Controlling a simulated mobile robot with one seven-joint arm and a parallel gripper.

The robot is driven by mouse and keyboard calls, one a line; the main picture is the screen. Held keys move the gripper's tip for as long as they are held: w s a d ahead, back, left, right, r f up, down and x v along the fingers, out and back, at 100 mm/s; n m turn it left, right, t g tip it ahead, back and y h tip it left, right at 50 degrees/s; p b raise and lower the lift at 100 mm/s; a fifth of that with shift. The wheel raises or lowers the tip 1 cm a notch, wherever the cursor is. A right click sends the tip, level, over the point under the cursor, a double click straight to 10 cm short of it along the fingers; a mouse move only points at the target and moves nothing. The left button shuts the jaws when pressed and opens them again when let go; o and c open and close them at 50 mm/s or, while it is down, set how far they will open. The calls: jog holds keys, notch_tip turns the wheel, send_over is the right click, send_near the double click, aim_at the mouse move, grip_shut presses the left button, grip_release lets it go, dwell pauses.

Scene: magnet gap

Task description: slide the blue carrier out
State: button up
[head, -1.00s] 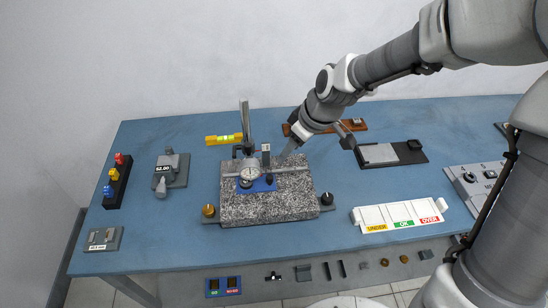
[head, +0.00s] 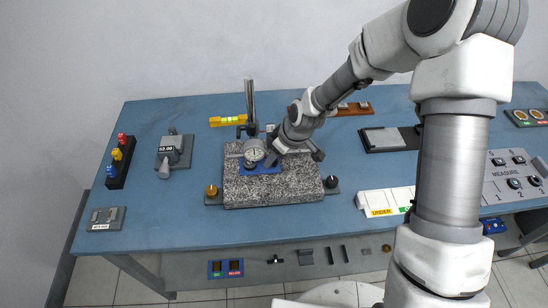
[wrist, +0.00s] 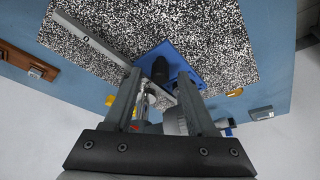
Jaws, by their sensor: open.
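The blue carrier (head: 262,169) lies on the speckled granite block (head: 290,188), beside the dial gauge (head: 254,150) on its stand. In the wrist view the blue carrier (wrist: 190,57) has a dark knob (wrist: 160,70) standing on it, between and just beyond my fingertips. My gripper (wrist: 162,82) is open, and its fingers lie to either side of the knob in that view. I cannot tell whether they touch it. In the head view my gripper (head: 275,150) is low over the carrier and hides part of it.
A pale rail (wrist: 95,38) runs along the granite beside the carrier. A brass knob (head: 211,190) and a black knob (head: 332,181) flank the block. The UNDER/OK tray (head: 385,200) stands to the right.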

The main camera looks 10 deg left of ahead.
jog(key=shift+w+a+f, duration=0.15)
jog(key=shift+a+f, duration=0.05)
jog(key=shift+f, duration=0.4)
grip_shut()
dwell(1.1)
